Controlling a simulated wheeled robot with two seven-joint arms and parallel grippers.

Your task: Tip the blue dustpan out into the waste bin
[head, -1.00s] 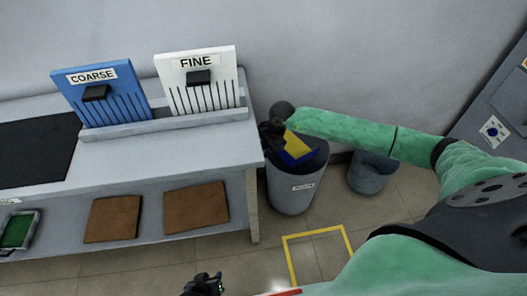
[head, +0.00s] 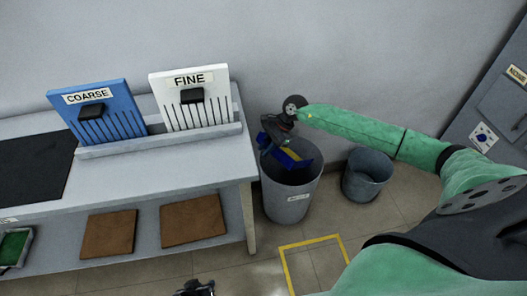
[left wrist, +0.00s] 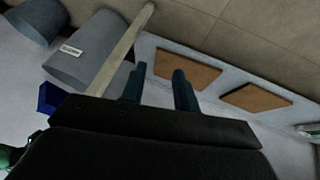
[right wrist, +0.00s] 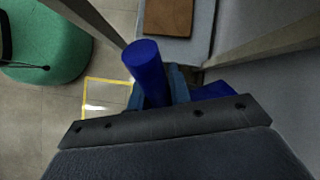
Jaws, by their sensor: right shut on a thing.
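My right gripper (head: 277,132) is shut on the handle of the blue dustpan (head: 294,160), over the mouth of the grey waste bin (head: 287,200). The pan is tilted, with its wide part at the bin's opening and a small yellow patch (head: 291,154) showing on it. I cannot tell whether this is contents or a marking. The blue handle (right wrist: 148,70) stands between the fingers in the right wrist view. The dustpan (left wrist: 47,97) and labelled bin (left wrist: 82,48) also show in the left wrist view. My left gripper (left wrist: 159,88) is open and empty. The bin's inside is mostly hidden.
A second grey bin (head: 367,175) stands right of the waste bin. A grey bench (head: 190,165) with COARSE (head: 97,110) and FINE (head: 190,98) boards is at left. A yellow floor outline (head: 315,243) lies in front; the floor inside it is clear.

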